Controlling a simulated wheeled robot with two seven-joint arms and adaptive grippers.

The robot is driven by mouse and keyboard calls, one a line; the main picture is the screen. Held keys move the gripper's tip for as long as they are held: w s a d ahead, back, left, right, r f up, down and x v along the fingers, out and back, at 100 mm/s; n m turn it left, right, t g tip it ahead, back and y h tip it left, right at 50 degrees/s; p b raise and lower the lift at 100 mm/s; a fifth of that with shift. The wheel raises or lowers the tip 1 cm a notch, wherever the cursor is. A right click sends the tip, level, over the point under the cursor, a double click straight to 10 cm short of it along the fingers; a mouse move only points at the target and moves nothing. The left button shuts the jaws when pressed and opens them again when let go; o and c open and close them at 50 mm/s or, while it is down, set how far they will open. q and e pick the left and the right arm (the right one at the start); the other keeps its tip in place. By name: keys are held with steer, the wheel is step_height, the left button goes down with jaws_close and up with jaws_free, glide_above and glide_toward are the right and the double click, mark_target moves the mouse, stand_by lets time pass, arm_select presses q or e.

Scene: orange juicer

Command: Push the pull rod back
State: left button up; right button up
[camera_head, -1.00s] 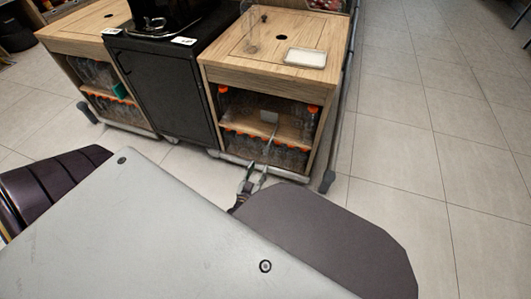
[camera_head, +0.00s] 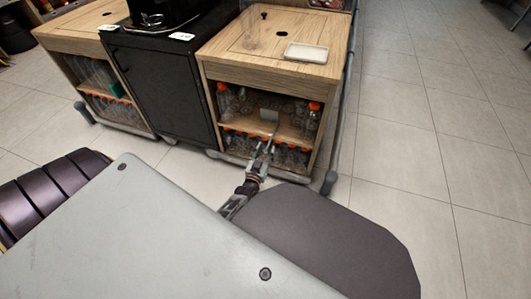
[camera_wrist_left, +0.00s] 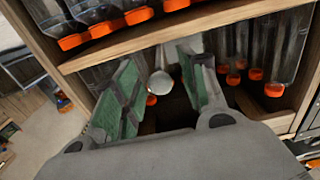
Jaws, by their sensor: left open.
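My left gripper (camera_head: 262,153) is low in front of the cabinet opening, near the rod. In the left wrist view the left gripper (camera_wrist_left: 155,95) is open, with green pads on either side of the rod end and a visible gap. Contact cannot be told. My right gripper is not in view.
The wooden cabinet (camera_head: 225,70) has a shelf board and bottles with orange caps (camera_head: 314,106). A black cabinet (camera_head: 160,90) stands to its left. A white tray (camera_head: 306,53) lies on top. The tiled floor (camera_head: 410,150) at the right is clear.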

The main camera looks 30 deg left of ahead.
arm_select(q)
steer(key=shift+c, duration=0.2)
steer(key=c, duration=0.5)
jaws_close()
steer(key=shift+r, duration=0.1)
